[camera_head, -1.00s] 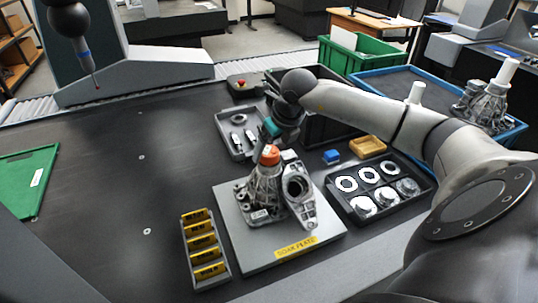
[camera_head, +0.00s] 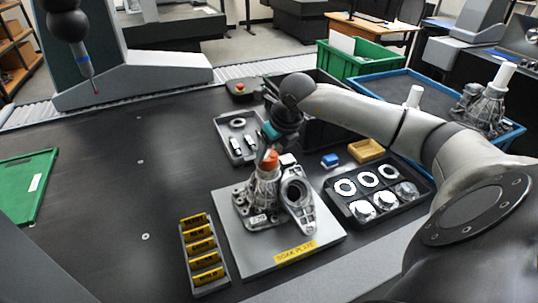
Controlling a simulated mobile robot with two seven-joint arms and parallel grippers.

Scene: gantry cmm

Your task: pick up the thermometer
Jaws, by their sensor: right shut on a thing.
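The thermometer appears to be the orange-topped piece (camera_head: 271,160) at the top of a grey metal casting (camera_head: 262,195). The casting stands on a light grey soak plate (camera_head: 270,258) in the middle of the table. My right gripper (camera_head: 264,151) comes down from above and behind, and is shut on the orange piece. Its fingers cover part of that piece, so its full shape is hidden. The orange piece still sits at the casting's top, and I cannot tell whether it is lifted clear. My left gripper is not in view.
A rack of yellow-labelled blocks (camera_head: 186,262) stands left of the plate. A dark tray of rings and round parts (camera_head: 398,211) lies right. The table's left middle is clear.

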